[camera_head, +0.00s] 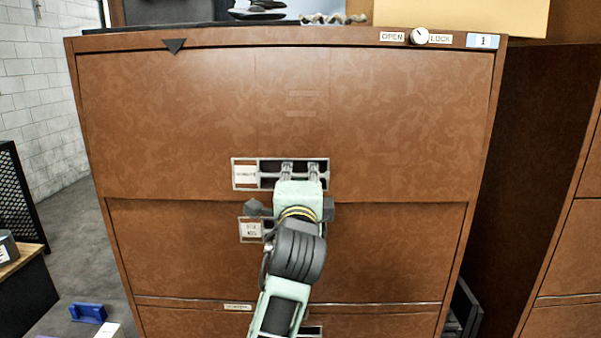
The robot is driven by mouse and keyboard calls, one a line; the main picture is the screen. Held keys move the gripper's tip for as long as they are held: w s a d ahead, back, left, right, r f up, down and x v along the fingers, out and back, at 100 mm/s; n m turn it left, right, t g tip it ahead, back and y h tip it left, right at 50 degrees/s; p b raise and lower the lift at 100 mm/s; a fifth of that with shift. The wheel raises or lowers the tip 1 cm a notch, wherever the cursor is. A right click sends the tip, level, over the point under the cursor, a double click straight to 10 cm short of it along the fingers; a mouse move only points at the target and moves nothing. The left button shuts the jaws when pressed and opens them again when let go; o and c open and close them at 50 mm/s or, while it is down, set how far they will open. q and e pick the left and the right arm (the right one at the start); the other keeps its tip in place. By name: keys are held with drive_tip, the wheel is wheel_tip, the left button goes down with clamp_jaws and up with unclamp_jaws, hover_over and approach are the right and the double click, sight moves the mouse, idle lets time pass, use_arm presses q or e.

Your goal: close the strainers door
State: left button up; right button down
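The brown cabinet's wide top door (180,120) faces me and looks flush or nearly flush with its frame; I cannot tell whether a small gap remains. Its metal handle plate (264,187) has a white label, too small to read surely. My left gripper (300,170) is in front of this plate, with its two fingers apart over the dark handle recess and nothing seen between them. I cannot tell whether the fingertips touch it. My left arm hides part of the door below. My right gripper is not in view.
A second door (390,250) with its own labelled plate (251,230) lies below, partly behind my arm. An open/lock knob (420,36) is at the cabinet's top right. Another brown cabinet (535,150) stands at right. Grey floor (65,235) is free at left, near a blue object (87,313).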

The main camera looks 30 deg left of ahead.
use_arm(q)
clamp_jaws()
idle(0.3)
drive_tip(key=shift+f, duration=0.1)
drive_tip(key=shift+w+a+f+b, duration=0.25)
drive_tip(key=shift+w+b, duration=0.1)
drive_tip(key=shift+b, duration=0.35)
drive_tip(key=shift+w+a+r+t+y+b, duration=0.15)
drive_tip(key=shift+w+a+t+y+b, duration=0.15)
drive_tip(key=shift+w+t+b, duration=0.15)
drive_tip(key=shift+r, duration=0.1)
unclamp_jaws()
drive_tip(key=shift+w, duration=0.15)
